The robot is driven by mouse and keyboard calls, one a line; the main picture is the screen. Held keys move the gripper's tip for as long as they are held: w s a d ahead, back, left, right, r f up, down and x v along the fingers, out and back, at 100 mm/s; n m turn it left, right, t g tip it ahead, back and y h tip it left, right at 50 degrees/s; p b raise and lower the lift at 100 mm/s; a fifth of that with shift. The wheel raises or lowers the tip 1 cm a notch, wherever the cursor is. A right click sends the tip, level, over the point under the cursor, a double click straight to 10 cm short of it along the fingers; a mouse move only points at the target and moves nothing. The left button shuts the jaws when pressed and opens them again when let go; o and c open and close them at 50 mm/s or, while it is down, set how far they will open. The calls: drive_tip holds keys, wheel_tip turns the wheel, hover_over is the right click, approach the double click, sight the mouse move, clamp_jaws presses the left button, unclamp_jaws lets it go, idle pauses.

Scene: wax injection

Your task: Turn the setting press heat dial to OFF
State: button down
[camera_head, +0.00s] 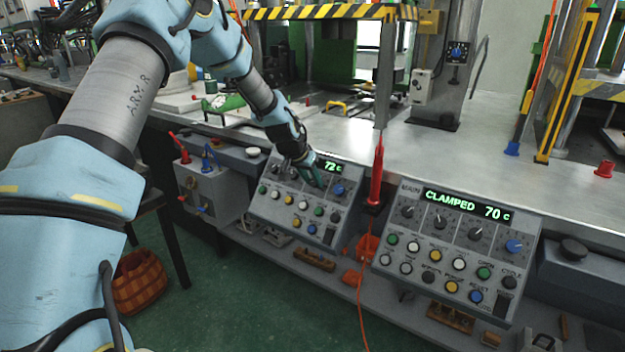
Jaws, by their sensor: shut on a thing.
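The left control panel (262,207) is a grey box on the bench front with a green display reading 72 c, dark knobs, a blue knob (339,190) and coloured buttons. My gripper (315,180) reaches down to its upper knob row, left of the blue knob. The fingers are shut on a dial knob there; they hide the knob and its pointer, so its setting cannot be read. My wrist covers the panel's upper left and any name label. The right panel (525,270) is labelled MAIN and reads CLAMPED 70 c; my gripper is apart from it.
A red-handled tool (376,170) stands between the panels, with an orange cable hanging below. A grey box (205,190) with red and blue plugs is left of the left panel. Striped press frames (330,12) rise behind. The steel benchtop (470,160) behind the MAIN panel is mostly clear.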

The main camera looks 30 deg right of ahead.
drive_tip(key=shift+a+f+n+g, duration=0.1)
drive_tip(key=shift+n+g, duration=0.2)
drive_tip(key=shift+n, duration=0.4)
drive_tip(key=c, duration=0.5)
unclamp_jaws()
drive_tip(key=b+v, duration=0.1)
drive_tip(key=v, duration=0.9)
drive_tip(key=shift+a+r, duration=0.25)
drive_tip(key=shift+r, duration=0.1)
